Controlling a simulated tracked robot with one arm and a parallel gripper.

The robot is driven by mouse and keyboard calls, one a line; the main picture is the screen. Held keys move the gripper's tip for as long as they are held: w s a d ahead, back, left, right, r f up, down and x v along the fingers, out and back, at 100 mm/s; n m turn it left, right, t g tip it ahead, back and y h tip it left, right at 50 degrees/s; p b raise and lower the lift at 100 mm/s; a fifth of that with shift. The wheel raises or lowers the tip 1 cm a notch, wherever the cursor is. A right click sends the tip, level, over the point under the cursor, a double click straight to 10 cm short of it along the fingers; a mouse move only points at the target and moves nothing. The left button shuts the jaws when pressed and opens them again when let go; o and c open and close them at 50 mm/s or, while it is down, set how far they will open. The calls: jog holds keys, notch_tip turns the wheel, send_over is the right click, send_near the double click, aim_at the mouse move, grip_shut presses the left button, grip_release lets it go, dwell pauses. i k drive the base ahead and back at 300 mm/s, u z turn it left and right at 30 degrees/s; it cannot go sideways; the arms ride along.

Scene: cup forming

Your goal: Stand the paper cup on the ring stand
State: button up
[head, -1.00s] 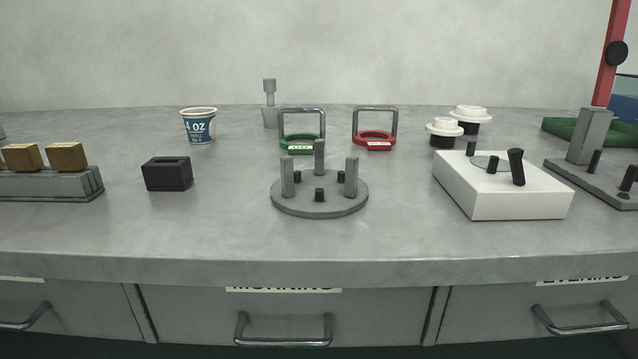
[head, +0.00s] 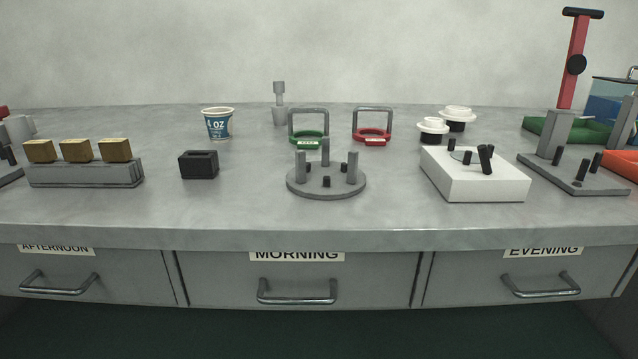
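The paper cup (head: 218,124), white-rimmed with a blue "4 OZ" label, stands upright toward the back left of the grey counter. Two ring-shaped pieces with grey handles stand behind the middle: a green ring (head: 308,138) and a red ring (head: 372,137), each with a small label. A round grey base with upright posts (head: 326,186) stands in front of them. I cannot tell for certain which of these is the ring stand. The cup is apart from all of them. My gripper is not in view.
A black block (head: 198,165) and a grey holder with gold blocks (head: 85,174) are at left. A white box with black pegs (head: 475,180) is at right, with white-topped knobs (head: 433,127) behind. Drawers (head: 296,285) with handles line the front. Counter between cup and black block is clear.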

aim_at(327, 177)
jog(key=k, duration=0.55)
jog(key=z, duration=0.1)
jog(key=i, duration=1.55)
jog(key=u, duration=0.6)
